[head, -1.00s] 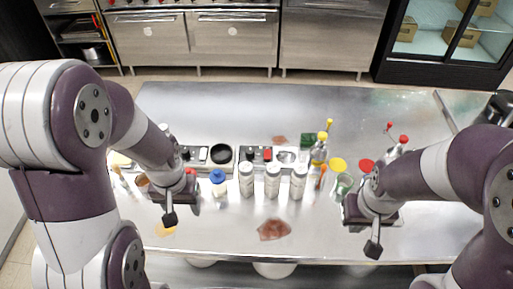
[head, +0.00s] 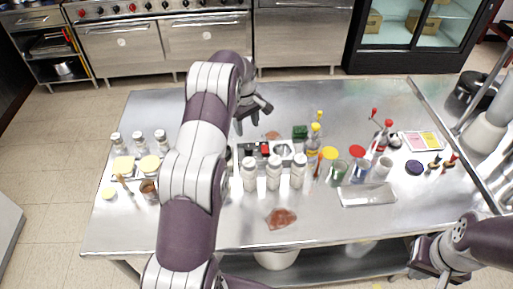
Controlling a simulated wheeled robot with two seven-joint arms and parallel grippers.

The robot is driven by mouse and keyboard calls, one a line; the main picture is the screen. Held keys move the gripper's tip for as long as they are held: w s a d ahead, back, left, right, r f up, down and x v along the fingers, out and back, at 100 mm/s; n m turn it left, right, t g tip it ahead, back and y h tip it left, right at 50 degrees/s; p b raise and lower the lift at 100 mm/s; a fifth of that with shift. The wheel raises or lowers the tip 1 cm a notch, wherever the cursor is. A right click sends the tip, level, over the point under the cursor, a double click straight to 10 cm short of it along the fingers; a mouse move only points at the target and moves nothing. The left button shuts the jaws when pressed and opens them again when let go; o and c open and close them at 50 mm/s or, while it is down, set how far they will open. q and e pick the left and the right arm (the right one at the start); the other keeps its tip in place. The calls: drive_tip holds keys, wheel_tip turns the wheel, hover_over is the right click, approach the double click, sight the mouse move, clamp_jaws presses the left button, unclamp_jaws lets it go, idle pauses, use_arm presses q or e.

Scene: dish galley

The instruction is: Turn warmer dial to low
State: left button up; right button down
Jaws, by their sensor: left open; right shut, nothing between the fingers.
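A low unit with dark panels and a red part (head: 265,149) stands mid-table, behind a row of white-capped bottles. It may be the warmer, but I cannot make out a dial or its setting. A round grey piece (head: 284,151) sits at its right end. My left arm hides the area to the left of this unit. My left gripper (head: 253,115) is open and empty above the table, just beyond the unit and apart from it. My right gripper (head: 432,274) is low at the bottom right, off the table's front edge, shut and empty.
White-capped bottles (head: 273,173) stand close in front of the unit. Shakers (head: 139,141) stand at left.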

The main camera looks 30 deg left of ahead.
sight(249, 148)
use_arm(q)
wheel_tip(249, 148, down, 2)
drive_tip(key=shift+f+p, duration=0.15)
drive_tip(key=shift+p, duration=0.65)
drive_tip(key=f+p, duration=0.2)
drive_tip(key=f, duration=0.6)
drive_tip(key=shift+w+f+p, duration=0.1)
drive_tip(key=shift+w+p, duration=0.1)
drive_tip(key=shift+p, duration=0.1)
drive_tip(key=shift+w+f, duration=0.1)
drive_tip(key=shift+f, duration=0.2)
use_arm(e)
wheel_tip(249, 148, up, 3)
drive_tip(key=shift+a+r, duration=0.1)
use_arm(q)
drive_tip(key=shift+c, duration=0.3)
drive_tip(key=c, duration=1)
